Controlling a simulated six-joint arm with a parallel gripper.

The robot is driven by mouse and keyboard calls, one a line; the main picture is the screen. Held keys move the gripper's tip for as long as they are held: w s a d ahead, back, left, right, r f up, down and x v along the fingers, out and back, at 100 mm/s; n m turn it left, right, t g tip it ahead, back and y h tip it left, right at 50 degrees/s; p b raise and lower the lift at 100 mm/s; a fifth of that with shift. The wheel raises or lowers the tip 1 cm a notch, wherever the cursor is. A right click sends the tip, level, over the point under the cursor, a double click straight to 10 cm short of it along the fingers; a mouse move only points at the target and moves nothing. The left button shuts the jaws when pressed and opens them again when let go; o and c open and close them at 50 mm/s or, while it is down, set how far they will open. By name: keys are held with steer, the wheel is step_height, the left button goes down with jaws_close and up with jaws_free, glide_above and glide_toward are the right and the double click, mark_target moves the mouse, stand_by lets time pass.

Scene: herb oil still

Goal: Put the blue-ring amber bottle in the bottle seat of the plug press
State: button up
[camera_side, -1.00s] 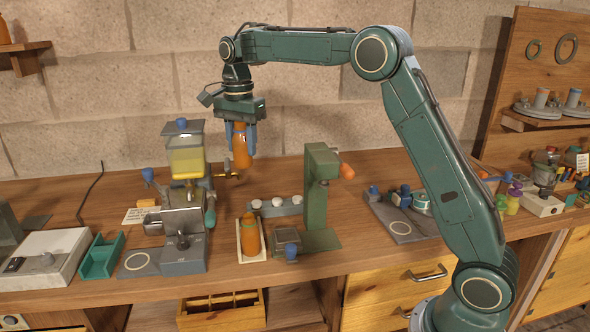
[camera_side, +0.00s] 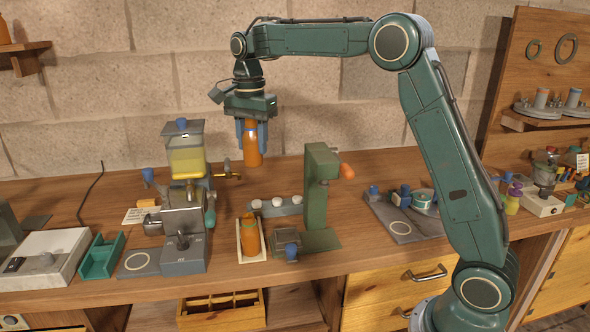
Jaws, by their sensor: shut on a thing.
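My gripper (camera_side: 252,136) is shut on an amber bottle (camera_side: 252,154) and holds it upright above the bench, behind the white tray. Its fingers hide part of the bottle, and the ring colour is hard to make out. A second amber bottle (camera_side: 250,240), with a greenish band, stands in the white tray (camera_side: 242,258). The green plug press (camera_side: 317,195) stands to the right of and below my gripper. At its base is a grey square holder (camera_side: 285,237), apparently the bottle seat, with a blue knob (camera_side: 291,251) at its front. The holder's inside cannot be seen clearly.
A grey rack (camera_side: 282,210) with white plugs stands left of the press. The still (camera_side: 185,155), with a yellow-filled vessel and a brass tap (camera_side: 228,175), stands close on the left. Bare bench lies behind the rack. A grey plate with small parts (camera_side: 402,228) lies right.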

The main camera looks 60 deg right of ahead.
steer(key=s+d+r, duration=0.1)
steer(key=s, duration=0.7)
steer(key=shift+s, duration=0.15)
steer(key=shift+f, duration=0.1)
step_height(320, 180, down, 16)
steer(key=shift+r, duration=0.25)
steer(key=shift+f, duration=2.1)
steer(key=shift+f, duration=0.15)
steer(key=o, duration=1)
steer(key=shift+o, duration=0.2)
